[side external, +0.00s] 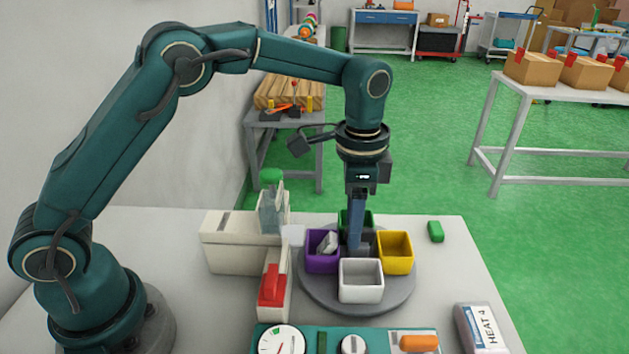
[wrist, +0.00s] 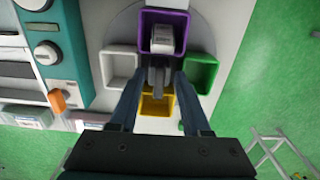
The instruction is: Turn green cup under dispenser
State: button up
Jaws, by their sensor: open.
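A round grey turntable (side external: 402,292) carries a green cup (side external: 347,216), a purple cup (side external: 322,262), a yellow cup (side external: 396,265) and a white cup (side external: 361,290). The green cup is at the back, partly hidden by my gripper; it shows at the right in the wrist view (wrist: 201,73). The purple cup is closest to the beige dispenser (side external: 232,250) and holds a pale grey block (side external: 327,242). My gripper (wrist: 159,80) points down over the turntable's centre. It is open, with its fingers on either side of the grey central handle (wrist: 156,74); contact cannot be told.
A red lever (side external: 271,286) stands before the dispenser. A panel with dials (side external: 282,341) and an orange handle (side external: 419,342) is at the front. A green block (side external: 435,231) and a HEAT 4 box (side external: 482,328) lie to the right. The table between them is clear.

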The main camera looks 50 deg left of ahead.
jog(key=shift+f, duration=0.2)
grip_shut()
dwell(1.4)
